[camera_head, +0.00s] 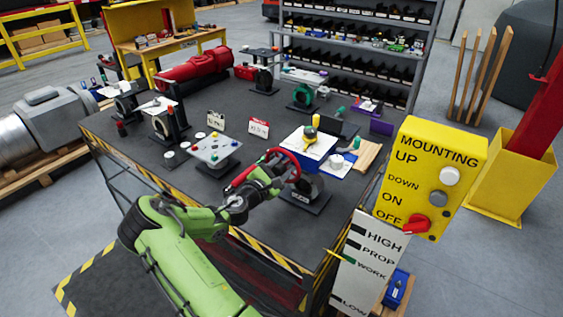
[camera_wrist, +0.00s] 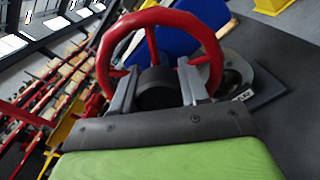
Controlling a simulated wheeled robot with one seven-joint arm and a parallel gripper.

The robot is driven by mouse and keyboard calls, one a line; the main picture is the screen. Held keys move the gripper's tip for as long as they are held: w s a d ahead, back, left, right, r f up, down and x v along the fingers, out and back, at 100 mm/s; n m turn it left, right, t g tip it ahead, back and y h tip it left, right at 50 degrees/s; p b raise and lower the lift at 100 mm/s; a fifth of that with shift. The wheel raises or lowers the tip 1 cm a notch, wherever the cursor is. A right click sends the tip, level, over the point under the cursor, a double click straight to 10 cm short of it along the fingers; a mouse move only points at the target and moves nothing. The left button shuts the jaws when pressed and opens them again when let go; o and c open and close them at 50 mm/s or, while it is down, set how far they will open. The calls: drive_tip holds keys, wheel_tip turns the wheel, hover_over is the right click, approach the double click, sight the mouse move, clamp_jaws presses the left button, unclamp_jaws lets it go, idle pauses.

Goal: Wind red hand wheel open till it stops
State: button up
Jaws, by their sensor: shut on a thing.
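The red hand wheel (camera_head: 291,157) stands upright on a dark valve actuator (camera_head: 308,188) near the front edge of the workbench. In the wrist view the hand wheel (camera_wrist: 160,16) arches over the picture, with spokes running to a dark hub. My gripper (camera_head: 272,176) reaches the wheel from the lower left. In the wrist view its two grey fingers (camera_wrist: 157,88) lie either side of the hub, and it is shut on the wheel. The exact contact is partly hidden by the fingers and the wheel.
The dark workbench (camera_head: 205,190) holds several fixtures, including a grey plate stand (camera_head: 215,150) and a blue and white box (camera_head: 310,143). A yellow control panel (camera_head: 432,175) and a white level sign (camera_head: 370,262) stand at the right. Shelves (camera_head: 355,50) rise behind.

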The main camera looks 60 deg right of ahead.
drive_tip(key=shift+w+f+n, duration=0.1)
drive_tip(key=shift+f+n, duration=0.1)
drive_tip(key=shift+n, duration=0.4)
drive_tip(key=o, duration=0.8)
drive_tip(key=shift+c, duration=0.2)
drive_tip(key=shift+r, duration=0.1)
drive_tip(key=w+a+b, duration=0.1)
drive_tip(key=w+a, duration=0.1)
drive_tip(key=a, duration=1.3)
drive_tip(key=shift+w+a, duration=0.25)
drive_tip(key=shift+a, duration=0.05)
